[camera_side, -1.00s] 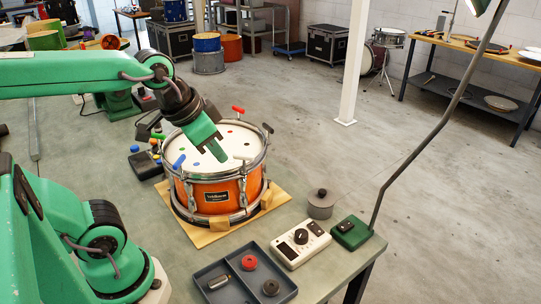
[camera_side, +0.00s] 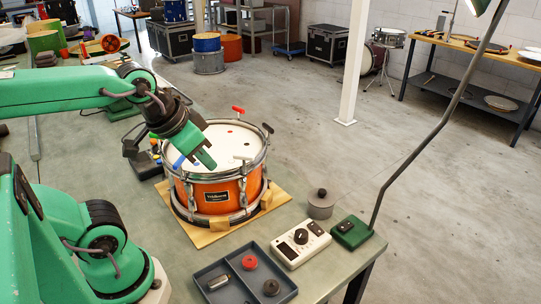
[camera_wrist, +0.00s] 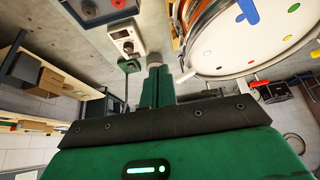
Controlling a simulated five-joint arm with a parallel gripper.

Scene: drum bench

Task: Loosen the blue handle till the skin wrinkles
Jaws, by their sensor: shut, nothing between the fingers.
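The drum has an orange shell (camera_side: 213,197) and a pale skin (camera_side: 232,137) that looks smooth, with coloured dots on it. The blue handle (camera_side: 179,161) is at the rim on the drum's near left side, and it also shows at the top of the wrist view (camera_wrist: 249,11). My gripper (camera_side: 210,164) is shut and empty, tilted down over the near left part of the drum. In the side view its tips are right of the blue handle, apart from it. In the wrist view its closed fingers (camera_wrist: 157,88) are left of the drum. The green handle is hidden or unclear.
A red handle (camera_side: 238,109) stands at the far rim and a pale one (camera_side: 243,158) at the right rim. The drum sits on a wooden board (camera_side: 203,238). A grey tray (camera_side: 228,289), a white meter (camera_side: 300,245) and a grey lidded pot (camera_side: 320,205) stand in front and right.

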